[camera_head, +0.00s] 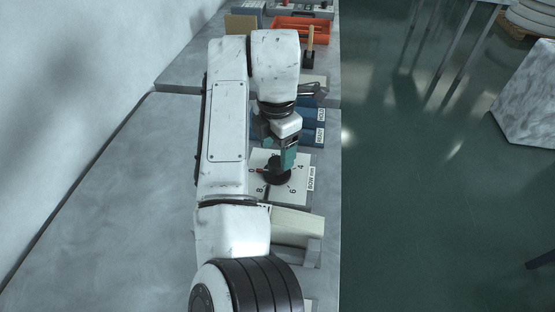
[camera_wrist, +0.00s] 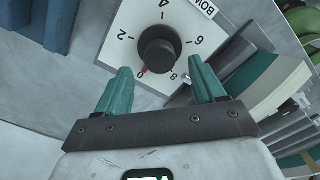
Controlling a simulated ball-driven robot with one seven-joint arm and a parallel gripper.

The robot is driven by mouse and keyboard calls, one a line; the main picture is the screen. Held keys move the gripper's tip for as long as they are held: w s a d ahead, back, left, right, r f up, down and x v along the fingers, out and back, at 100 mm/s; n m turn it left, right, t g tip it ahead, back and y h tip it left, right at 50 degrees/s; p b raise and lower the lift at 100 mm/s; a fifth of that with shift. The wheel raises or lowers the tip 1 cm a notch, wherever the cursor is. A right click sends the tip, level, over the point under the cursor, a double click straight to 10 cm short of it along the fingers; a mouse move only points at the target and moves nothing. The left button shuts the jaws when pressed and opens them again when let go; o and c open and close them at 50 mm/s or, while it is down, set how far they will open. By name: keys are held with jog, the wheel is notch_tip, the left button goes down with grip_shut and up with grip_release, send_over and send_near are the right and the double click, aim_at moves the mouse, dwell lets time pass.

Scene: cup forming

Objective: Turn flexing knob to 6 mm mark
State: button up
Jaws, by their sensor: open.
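A black round knob (camera_head: 277,173) stands on a white dial plate (camera_head: 284,198) marked "BOW mm". In the wrist view, the knob (camera_wrist: 158,52) is ringed by marks 0, 2, 4, 6 and 8 on the plate (camera_wrist: 125,18). The knob's red pointer (camera_wrist: 146,70) is by the 0 mark; the 6 mark (camera_wrist: 194,42) is on its right side in that view. My gripper (camera_wrist: 160,72) is open, its two teal fingers apart and the knob beyond and between their tips. In the head view, my gripper (camera_head: 287,160) partly covers the plate; contact with the knob cannot be told.
Blue blocks (camera_head: 313,130) with labels stand just behind the dial plate. A pale slab in a grey holder (camera_head: 297,225) sits in front of it. An orange tray (camera_head: 300,30) and a wooden-handled tool (camera_head: 310,40) lie farther back. The bench at left is bare.

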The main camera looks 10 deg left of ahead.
aim_at(277, 162)
jog(key=shift+f, duration=1.65)
jog(key=shift+c, duration=0.5)
jog(key=c, duration=1)
jog(key=shift+o, duration=0.2)
jog(key=p, duration=0.3)
jog(key=shift+d+r+m, duration=0.1)
jog(key=shift+r+m, duration=0.2)
